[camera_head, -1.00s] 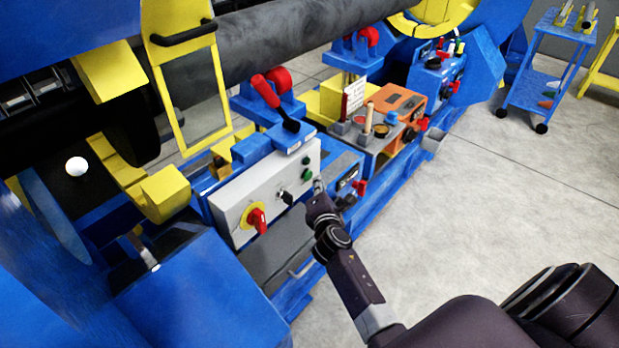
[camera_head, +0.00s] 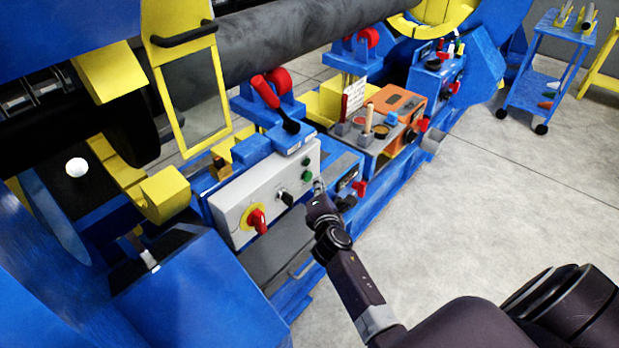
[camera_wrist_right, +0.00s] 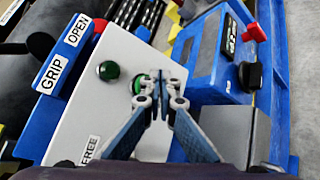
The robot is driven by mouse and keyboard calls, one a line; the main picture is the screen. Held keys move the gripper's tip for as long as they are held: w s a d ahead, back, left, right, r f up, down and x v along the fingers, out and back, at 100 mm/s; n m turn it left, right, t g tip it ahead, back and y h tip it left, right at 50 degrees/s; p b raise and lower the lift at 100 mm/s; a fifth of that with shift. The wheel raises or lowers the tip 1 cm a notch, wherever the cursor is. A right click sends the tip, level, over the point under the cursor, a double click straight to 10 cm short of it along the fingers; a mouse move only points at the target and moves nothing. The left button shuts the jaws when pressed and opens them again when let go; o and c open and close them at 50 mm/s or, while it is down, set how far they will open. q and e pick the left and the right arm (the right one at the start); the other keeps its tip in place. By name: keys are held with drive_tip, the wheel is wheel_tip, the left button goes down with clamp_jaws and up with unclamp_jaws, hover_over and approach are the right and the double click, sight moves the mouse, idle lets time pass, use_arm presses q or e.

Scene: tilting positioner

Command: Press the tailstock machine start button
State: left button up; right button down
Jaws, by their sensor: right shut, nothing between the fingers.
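A light grey control panel (camera_head: 236,207) stands on the blue machine in the head view. It carries two green buttons near its right end, an upper one (camera_head: 307,161) and a lower one (camera_head: 307,176), a black selector switch (camera_head: 285,198) and a red rotary switch on yellow (camera_head: 257,219). My right gripper (camera_head: 318,187) is shut and empty, its tips close to the lower green button. In the right wrist view the fingertips (camera_wrist_right: 160,78) are together beside a green button (camera_wrist_right: 138,84), partly covering it; another green button (camera_wrist_right: 108,71) is clear. I cannot tell whether the tips touch. My left gripper is out of view.
A blue box with a black knob and red switch (camera_head: 359,188) sits just right of the panel. A large grey pipe (camera_head: 290,35) crosses above. The floor at right is clear up to a blue cart (camera_head: 548,85).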

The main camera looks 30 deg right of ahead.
drive_tip(key=shift+w, duration=0.1)
drive_tip(key=shift+w+a, duration=0.15)
drive_tip(key=shift+w, duration=0.15)
drive_tip(key=shift+w+a, duration=0.2)
drive_tip(key=shift+w, duration=0.25)
idle(0.9)
idle(0.3)
drive_tip(key=shift+s+d, duration=0.3)
drive_tip(key=shift+s, duration=0.55)
drive_tip(key=s, duration=0.1)
drive_tip(key=s+d+p, duration=0.1)
drive_tip(key=s, duration=0.2)
drive_tip(key=shift+s+d, duration=0.35)
